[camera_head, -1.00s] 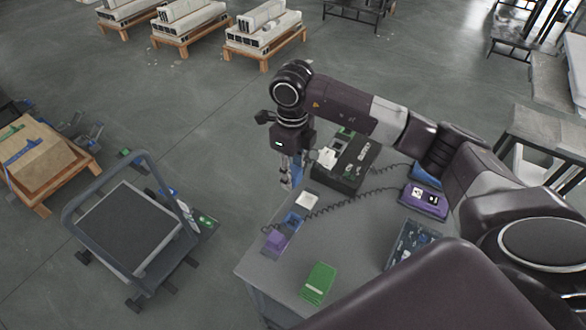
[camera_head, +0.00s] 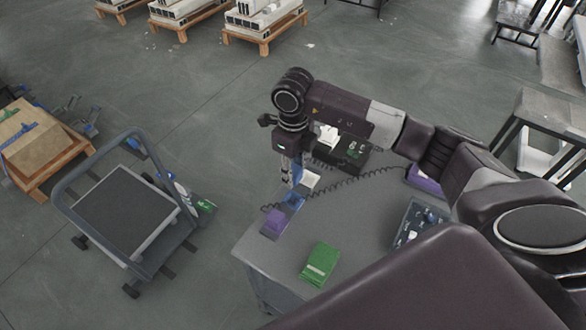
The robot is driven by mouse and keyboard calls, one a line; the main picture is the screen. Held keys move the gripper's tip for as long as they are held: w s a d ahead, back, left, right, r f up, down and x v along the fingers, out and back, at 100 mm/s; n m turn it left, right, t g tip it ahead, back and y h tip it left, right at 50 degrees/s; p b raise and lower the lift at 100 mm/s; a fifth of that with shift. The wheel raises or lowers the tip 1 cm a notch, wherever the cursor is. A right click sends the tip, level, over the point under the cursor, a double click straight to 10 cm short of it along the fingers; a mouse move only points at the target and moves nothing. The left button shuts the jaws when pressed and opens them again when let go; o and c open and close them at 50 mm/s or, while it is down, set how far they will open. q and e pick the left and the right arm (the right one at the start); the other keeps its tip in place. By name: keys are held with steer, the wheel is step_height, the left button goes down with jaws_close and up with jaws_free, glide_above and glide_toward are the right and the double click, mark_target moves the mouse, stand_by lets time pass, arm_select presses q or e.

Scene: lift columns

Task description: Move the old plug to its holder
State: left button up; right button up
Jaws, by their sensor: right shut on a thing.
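My right gripper (camera_head: 287,178) points down at the left edge of the grey table (camera_head: 361,252). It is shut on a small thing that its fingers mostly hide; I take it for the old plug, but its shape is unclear. A blue patch shows right beside the fingers. Below the fingertips is a row of small blocks at the table edge: a white one, a blue one (camera_head: 293,199) and a purple one (camera_head: 273,224). I cannot tell which is the holder, or whether the gripper touches the row. My left gripper is out of view.
A coiled black cable (camera_head: 345,181) crosses the table to the purple block. A green box (camera_head: 319,264), a parts tray (camera_head: 418,222), a black box and a purple box (camera_head: 423,181) stand on the table. A cart (camera_head: 125,215) is on the floor at left.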

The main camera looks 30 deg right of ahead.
steer(key=b, duration=0.4)
glide_above(293, 202)
step_height(293, 202, down, 6)
steer(key=shift+f, duration=0.15)
steer(key=shift+f+b, duration=0.6)
steer(key=shift+f, duration=0.3)
steer(key=shift+b, duration=0.45)
stand_by(1.2)
steer(key=shift+f+b, duration=1.05)
steer(key=shift+f, duration=0.05)
stand_by(0.5)
steer(key=o, duration=0.9)
steer(key=shift+s, duration=0.1)
steer(key=shift+o, duration=1.3)
steer(key=shift+f, duration=0.1)
